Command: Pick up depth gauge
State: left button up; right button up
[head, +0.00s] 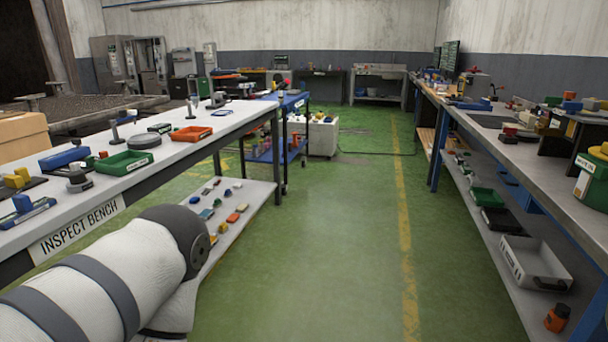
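I cannot make out for sure which object is the depth gauge. The inspect bench (75,228) on the left carries several small tools. Among them are a grey round-based piece (78,181) near the front edge, a flat dark disc (144,141) and a thin upright stand (116,131). A blue block-shaped tool (64,157) and a blue-and-grey tool (25,210) lie nearer to me. My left arm reaches in at the lower left beside the bench, but its gripper is not visible. My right gripper is out of view.
A green tray (124,163) and an orange tray (191,134) sit on the bench; small parts lie on its lower shelf (258,194). A blue cart (295,103) stands beyond. A long cluttered workbench (500,140) lines the right. The green floor aisle (300,250) between is clear.

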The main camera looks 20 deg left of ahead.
aim_at(25, 209)
jog(key=i+j+z, duration=0.15)
jog(key=i+z, duration=0.3)
jog(key=i+j+z, duration=0.35)
jog(key=i+z, duration=0.15)
jog(key=i+j+z, duration=0.55)
jog(key=z, duration=2.55)
